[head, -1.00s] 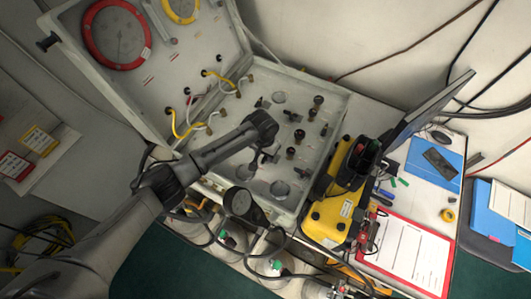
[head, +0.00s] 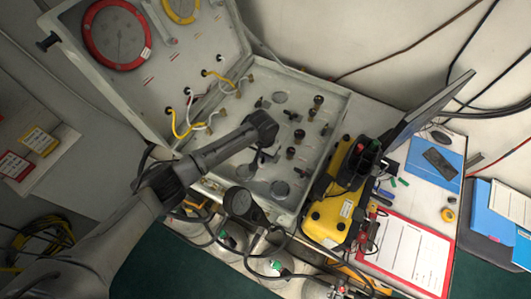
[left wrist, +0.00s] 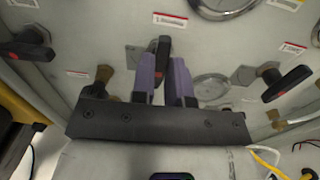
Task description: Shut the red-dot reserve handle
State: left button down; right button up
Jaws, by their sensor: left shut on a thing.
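The air panel (head: 228,172) lies in an open grey case. My left gripper (head: 256,166) reaches down onto its near left part. In the left wrist view my left gripper's purple fingers (left wrist: 168,82) are shut on a dark lever handle (left wrist: 163,47) with a red mark near its tip. The fingers hide its lower part. Two more dark handles with red marks show there, one at left (left wrist: 28,44) and one at right (left wrist: 287,83). The labels are too small to read, so I cannot tell which is the reserve handle. My right gripper is not in view.
A yellow unit (head: 331,217) is right of the case. Yellow and white hoses (head: 180,125) run at the lid hinge. A red-framed sheet (head: 408,252) lies at right.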

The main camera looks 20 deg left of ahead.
pick_arm(q)
jog(key=shift+r+m+p, duration=0.1)
jog(key=shift+m+p, duration=0.45)
jog(key=shift+m, duration=0.65)
jog(key=shift+w+m, duration=0.1)
jog(key=shift+m, duration=0.8)
jog(key=m, duration=0.2)
jog(key=shift+a+m+p, duration=0.1)
jog(key=shift+m+p, duration=0.3)
jog(key=m, duration=0.2)
jog(key=shift+w+m, duration=0.1)
jog(key=shift+m, duration=0.2)
jog(key=m, duration=0.5)
jog(key=shift+w+g+y, duration=0.15)
jog(key=shift+g+y, duration=0.15)
jog(key=shift+m, duration=1.6)
jog(key=shift+w, duration=0.1)
